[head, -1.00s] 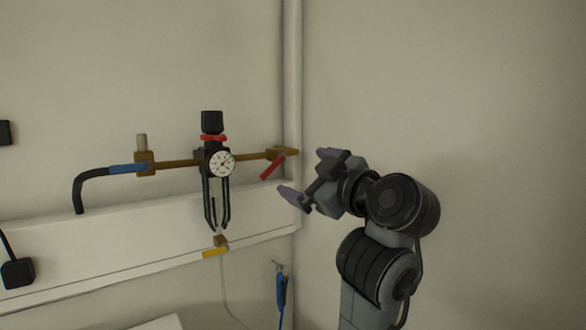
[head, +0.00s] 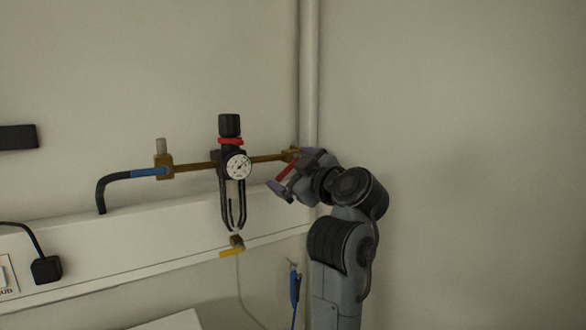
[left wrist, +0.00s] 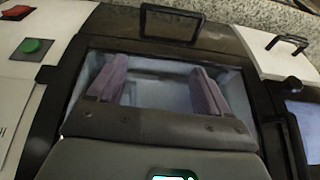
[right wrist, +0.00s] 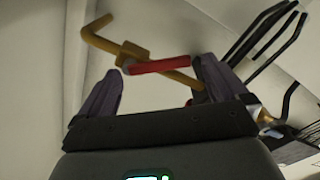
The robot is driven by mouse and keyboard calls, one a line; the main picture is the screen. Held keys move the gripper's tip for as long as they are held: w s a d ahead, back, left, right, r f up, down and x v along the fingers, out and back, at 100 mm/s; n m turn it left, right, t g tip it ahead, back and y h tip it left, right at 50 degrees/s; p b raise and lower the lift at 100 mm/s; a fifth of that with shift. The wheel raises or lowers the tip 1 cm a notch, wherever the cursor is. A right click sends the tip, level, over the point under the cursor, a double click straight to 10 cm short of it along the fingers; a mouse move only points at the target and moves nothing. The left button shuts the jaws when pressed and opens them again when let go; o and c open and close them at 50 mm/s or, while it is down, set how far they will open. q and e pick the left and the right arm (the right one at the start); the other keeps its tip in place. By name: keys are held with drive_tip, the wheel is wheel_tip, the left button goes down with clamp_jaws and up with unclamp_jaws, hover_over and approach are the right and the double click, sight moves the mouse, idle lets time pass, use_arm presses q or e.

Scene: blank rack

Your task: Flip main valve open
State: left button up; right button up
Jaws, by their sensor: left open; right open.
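The main valve's red lever (head: 288,169) hangs slanting down from the brass valve body (head: 290,154) at the right end of the brass pipe. My right gripper (head: 287,172) is open around the lever in the head view. In the right wrist view the red lever (right wrist: 160,65) lies across the gap between the open purple fingers of the right gripper (right wrist: 150,85), near the tips. Whether it touches a finger is unclear. My left gripper (left wrist: 158,80) is open and shows only in the left wrist view, above a recessed, pale-lined box.
The pressure gauge (head: 238,167) and regulator (head: 230,140) sit on the pipe left of the lever. A yellow lever (head: 232,252) is below them. A vertical wall pipe (head: 309,90) stands close behind my right gripper.

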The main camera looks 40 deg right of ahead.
drive_tip(key=shift+w+d, duration=0.1)
drive_tip(key=c, duration=1.3)
